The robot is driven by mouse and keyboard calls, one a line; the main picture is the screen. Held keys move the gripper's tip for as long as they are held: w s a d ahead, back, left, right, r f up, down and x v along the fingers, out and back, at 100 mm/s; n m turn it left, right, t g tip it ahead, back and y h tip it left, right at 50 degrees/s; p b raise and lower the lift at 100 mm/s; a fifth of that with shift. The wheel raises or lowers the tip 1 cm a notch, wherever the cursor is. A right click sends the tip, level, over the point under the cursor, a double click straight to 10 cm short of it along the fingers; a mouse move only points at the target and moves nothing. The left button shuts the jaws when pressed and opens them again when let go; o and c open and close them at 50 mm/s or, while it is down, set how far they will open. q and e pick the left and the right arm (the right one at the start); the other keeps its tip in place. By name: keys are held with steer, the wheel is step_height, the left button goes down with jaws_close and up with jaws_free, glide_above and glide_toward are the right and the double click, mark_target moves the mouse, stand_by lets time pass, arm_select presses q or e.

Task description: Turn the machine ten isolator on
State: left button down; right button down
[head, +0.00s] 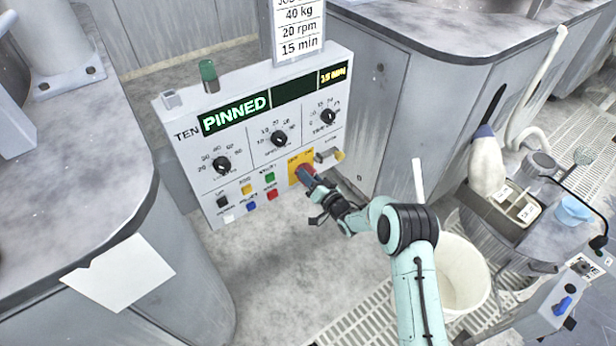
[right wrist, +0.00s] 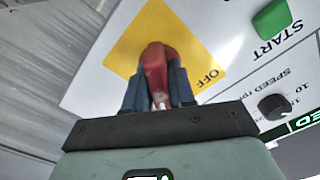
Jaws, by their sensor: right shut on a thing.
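The machine ten panel (head: 180,150) is a pale box marked TEN, with a green display reading PINNED. Its isolator is a red handle (right wrist: 155,68) on a yellow plate (head: 294,166), at the panel's lower right. In the right wrist view the yellow plate (right wrist: 195,38) bears the word OFF to the right of the handle; the rest of its lettering is hidden or out of frame. My right gripper (head: 311,180) is shut on the red handle, with its blue fingers (right wrist: 157,88) on either side. My left gripper is not in view.
Dials and coloured buttons sit left of the isolator; a green START button (right wrist: 272,18) is near the plate. A small latch (head: 326,156) is just right of it. A white bucket (head: 462,275) stands under my right arm. Grey machine tops flank the panel.

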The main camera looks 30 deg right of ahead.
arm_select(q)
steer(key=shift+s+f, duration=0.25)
arm_select(e)
steer(key=shift+s+f+m, duration=0.1)
steer(key=shift+f+m, duration=0.1)
steer(key=shift+m, duration=0.6)
steer(key=shift+a, duration=0.1)
steer(key=c, duration=1)
jaws_free()
steer(key=shift+c, duration=0.2)
steer(key=shift+r, duration=0.1)
steer(key=shift+s, duration=0.15)
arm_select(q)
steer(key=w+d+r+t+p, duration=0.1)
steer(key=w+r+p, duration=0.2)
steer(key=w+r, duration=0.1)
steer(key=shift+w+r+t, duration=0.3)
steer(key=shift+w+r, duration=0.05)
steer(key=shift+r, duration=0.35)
arm_select(e)
steer(key=s+d, duration=0.1)
steer(key=s, duration=1.2)
